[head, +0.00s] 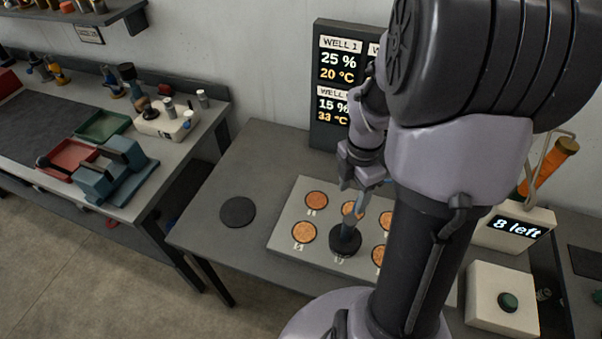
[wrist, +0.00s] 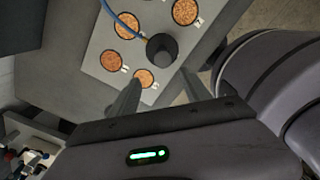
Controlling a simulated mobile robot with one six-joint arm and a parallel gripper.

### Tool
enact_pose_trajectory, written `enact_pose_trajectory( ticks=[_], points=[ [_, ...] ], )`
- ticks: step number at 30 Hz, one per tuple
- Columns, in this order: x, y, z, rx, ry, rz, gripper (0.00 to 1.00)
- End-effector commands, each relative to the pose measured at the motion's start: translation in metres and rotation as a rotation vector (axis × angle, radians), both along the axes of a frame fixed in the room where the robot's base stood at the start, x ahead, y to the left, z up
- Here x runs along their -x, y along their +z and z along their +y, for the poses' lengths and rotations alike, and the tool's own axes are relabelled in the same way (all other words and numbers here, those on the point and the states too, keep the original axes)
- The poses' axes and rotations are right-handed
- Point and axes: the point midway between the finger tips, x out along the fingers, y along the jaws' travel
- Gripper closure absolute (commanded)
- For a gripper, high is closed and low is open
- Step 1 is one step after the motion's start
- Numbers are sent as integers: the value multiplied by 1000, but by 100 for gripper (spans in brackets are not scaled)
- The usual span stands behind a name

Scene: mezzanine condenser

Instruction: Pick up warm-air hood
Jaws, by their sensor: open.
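The warm-air hood (head: 345,240) looks like a dark round base with a short upright post, standing on the pale plate (head: 290,238) among the copper-coloured wells. In the wrist view it is a dark cylinder (wrist: 161,48) with a thin blue hose running to it from the upper left. My gripper (wrist: 160,88) is open and empty, its two fingers pointing toward the hood. The hood lies just beyond the fingertips, apart from them as far as I can see. In the head view my arm hides part of the plate, and the fingers are hard to make out.
A black disc (head: 238,212) lies on the grey table left of the plate. A display board (head: 335,90) stands behind. A cluttered bench (head: 60,190) stands left.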

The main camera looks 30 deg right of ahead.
Motion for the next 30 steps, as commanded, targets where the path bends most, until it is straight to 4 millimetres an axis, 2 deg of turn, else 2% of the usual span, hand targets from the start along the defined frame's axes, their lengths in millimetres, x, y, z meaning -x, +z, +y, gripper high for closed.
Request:
enact_pose_trajectory(
  ticks=[2,4,9,12,18,24,30],
  points=[
    [0,-7,1,-1,0,1,44],
    [0,-24,1,-2,-1,2,44],
    [1,-78,2,-3,-2,3,44],
    [1,-104,2,-2,-1,2,44],
    [0,-129,1,-1,-2,0,44],
    [0,-169,-1,-1,-3,0,44],
    [-1,-175,-1,0,-3,-2,44]
  ],
)
